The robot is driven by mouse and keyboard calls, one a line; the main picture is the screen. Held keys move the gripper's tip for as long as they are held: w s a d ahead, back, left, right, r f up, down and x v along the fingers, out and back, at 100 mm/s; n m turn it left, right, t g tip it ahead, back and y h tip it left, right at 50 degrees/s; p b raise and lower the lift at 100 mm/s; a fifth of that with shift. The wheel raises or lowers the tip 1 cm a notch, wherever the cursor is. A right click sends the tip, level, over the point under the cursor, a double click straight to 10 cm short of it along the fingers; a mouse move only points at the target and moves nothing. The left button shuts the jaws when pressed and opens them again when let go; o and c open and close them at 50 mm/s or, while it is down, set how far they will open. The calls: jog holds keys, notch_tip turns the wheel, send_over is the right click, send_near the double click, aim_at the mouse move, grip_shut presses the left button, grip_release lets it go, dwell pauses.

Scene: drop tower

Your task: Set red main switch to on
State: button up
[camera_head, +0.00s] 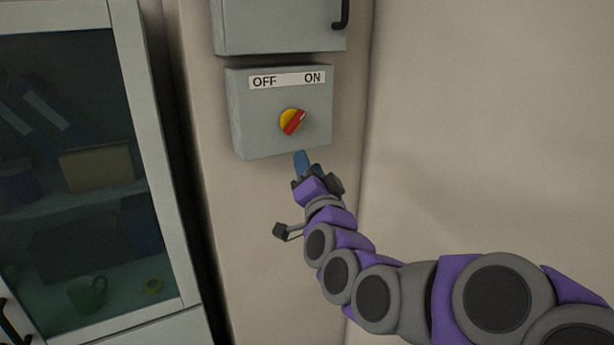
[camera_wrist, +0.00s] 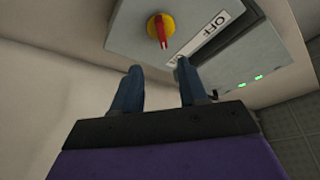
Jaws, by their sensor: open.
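The red main switch (camera_head: 294,122) is a red handle on a yellow disc on the front of a grey box (camera_head: 250,138). A white label (camera_head: 287,80) above it reads OFF on the left and ON on the right. The handle is tilted, its white-marked end pointing up and right, towards the ON side. In the wrist view the switch (camera_wrist: 160,30) shows beyond my fingertips, with OFF readable and the rest of the label partly hidden by a finger. My gripper (camera_head: 301,157) is just below the switch near the box's lower edge, open and empty; its two blue fingers (camera_wrist: 162,78) stand apart.
Another grey box (camera_head: 280,25) with a black handle is directly above the switch box. A glass-fronted cabinet (camera_head: 125,25) holding a mug (camera_head: 88,294) and other items stands at the left. The wall at the right (camera_head: 490,120) is bare.

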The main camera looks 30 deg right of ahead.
jog(key=shift+b+v, duration=1.15)
jog(key=shift+v, duration=0.15)
jog(key=s+a+f+n+g+y, duration=0.45)
jog(key=a+f, duration=0.25)
jog(key=f, duration=0.4)
jog(key=s+a+f+n+g+y, duration=0.3)
jog(key=a+f+n+g, duration=0.3)
jog(key=f, duration=0.5)
jog(key=s+f+g, duration=0.2)
jog(key=s+g, duration=0.1)
jog(key=s, duration=0.5)
jog(key=s+a+f+n+g+h, duration=0.1)
jog(key=s+f+g, duration=0.2)
jog(key=s, duration=0.6)
jog(key=s+f+n+g+h, duration=0.1)
jog(key=s+f+g, duration=0.1)
jog(key=s+g, duration=0.3)
jog(key=s, duration=0.4)
jog(key=shift+a+f+b, duration=0.2)
jog(key=shift+f+b, duration=0.15)
jog(key=shift+w+g, duration=0.1)
jog(key=shift+g, duration=0.15)
